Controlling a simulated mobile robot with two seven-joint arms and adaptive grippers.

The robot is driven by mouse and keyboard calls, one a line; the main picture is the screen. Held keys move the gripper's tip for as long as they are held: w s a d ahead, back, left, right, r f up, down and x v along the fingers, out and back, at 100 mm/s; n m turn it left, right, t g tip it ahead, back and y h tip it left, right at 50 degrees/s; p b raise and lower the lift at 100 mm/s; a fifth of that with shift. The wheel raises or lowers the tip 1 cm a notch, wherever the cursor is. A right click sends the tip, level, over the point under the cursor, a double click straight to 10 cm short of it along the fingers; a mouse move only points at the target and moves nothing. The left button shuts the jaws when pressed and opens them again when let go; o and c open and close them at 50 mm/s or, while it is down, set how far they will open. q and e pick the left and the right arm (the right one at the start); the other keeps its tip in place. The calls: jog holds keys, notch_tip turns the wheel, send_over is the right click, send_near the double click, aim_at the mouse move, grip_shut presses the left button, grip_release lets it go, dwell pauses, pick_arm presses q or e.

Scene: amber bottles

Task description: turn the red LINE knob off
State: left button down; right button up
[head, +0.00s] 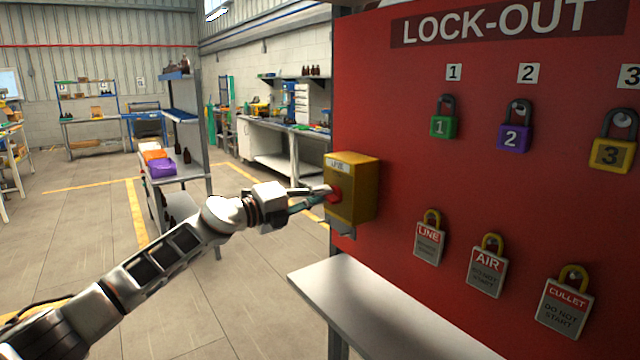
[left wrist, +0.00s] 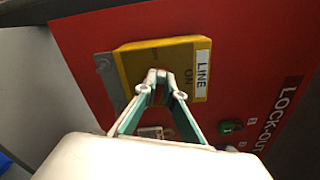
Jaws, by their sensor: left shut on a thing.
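The red LINE knob (head: 334,194) is on the face of a yellow box (head: 362,190) labelled LINE, mounted at the left edge of the red lock-out board. My left gripper (head: 326,191) reaches it from the left and is shut on the knob. In the left wrist view the fingertips (left wrist: 157,76) meet in front of the yellow box (left wrist: 180,55), beside the words LINE and ON. The fingers hide the knob there, so its angle cannot be read. My right gripper is not in view.
The lock-out board (head: 400,150) carries green (head: 444,126), purple (head: 514,137) and yellow (head: 613,152) padlocks. LINE (head: 429,246), AIR (head: 487,272) and CULLET (head: 565,308) tags hang below. A pale shelf (head: 370,310) juts out under the board. A rack (head: 180,130) stands behind my left arm.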

pick_arm(q)
jog(key=shift+f+n, duration=0.15)
jog(key=shift+n, duration=0.75)
jog(key=shift+f+n, duration=0.15)
jog(key=shift+n, duration=0.75)
jog(key=c, duration=2.1)
grip_release()
jog(key=shift+c, duration=0.2)
jog(key=v, duration=1.2)
